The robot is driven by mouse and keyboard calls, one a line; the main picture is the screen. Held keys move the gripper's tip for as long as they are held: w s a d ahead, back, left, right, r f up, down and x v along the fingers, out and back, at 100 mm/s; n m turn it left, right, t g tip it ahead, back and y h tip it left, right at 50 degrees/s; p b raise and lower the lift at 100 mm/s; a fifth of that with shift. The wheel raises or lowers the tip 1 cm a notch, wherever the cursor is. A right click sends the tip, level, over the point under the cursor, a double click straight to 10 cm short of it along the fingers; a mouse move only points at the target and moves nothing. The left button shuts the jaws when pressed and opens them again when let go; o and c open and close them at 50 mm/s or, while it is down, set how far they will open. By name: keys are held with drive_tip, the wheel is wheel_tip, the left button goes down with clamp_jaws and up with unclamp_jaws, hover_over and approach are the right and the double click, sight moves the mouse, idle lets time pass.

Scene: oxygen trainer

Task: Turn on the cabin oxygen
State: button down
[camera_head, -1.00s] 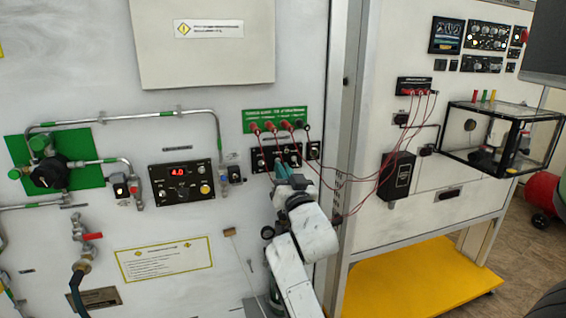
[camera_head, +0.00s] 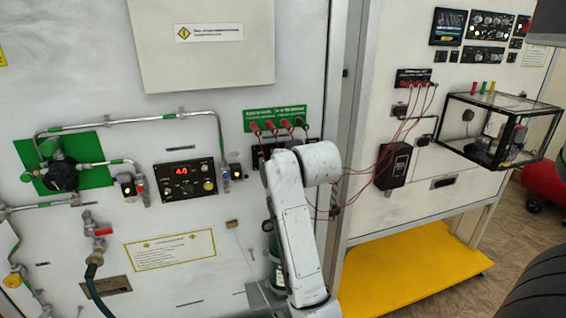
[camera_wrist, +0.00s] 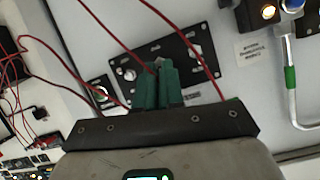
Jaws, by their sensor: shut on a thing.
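In the wrist view, my gripper (camera_wrist: 159,72) has its two green fingers close together at the black switch panel (camera_wrist: 191,78). It is shut on a small part of that panel, probably a switch; the fingers hide the part, so its position cannot be told. A silver knob or switch (camera_wrist: 128,74) shows on the panel left of the fingers. In the head view, my arm hides the gripper and most of this panel, below the green label plate (camera_head: 275,114) with its row of red plugs.
Red cables (camera_wrist: 110,25) cross close to my fingers. Left of my arm are a control box with a red display (camera_head: 186,182), metal pipes (camera_head: 130,122) and a hose valve (camera_head: 97,229). A clear-walled case (camera_head: 500,130) and yellow platform (camera_head: 415,265) are to the right.

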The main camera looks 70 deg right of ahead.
drive_tip(key=shift+w+r+g+y, duration=0.1)
drive_tip(key=shift+r+g+y, duration=0.2)
drive_tip(key=shift+y, duration=0.1)
drive_tip(key=c, duration=1.3)
unclamp_jaws()
drive_tip(key=shift+d+f, duration=0.1)
drive_tip(key=shift+o, duration=0.2)
drive_tip(key=b+v, duration=0.1)
drive_tip(key=v, duration=0.9)
drive_tip(key=shift+s+a, duration=0.25)
drive_tip(key=shift+a, duration=0.05)
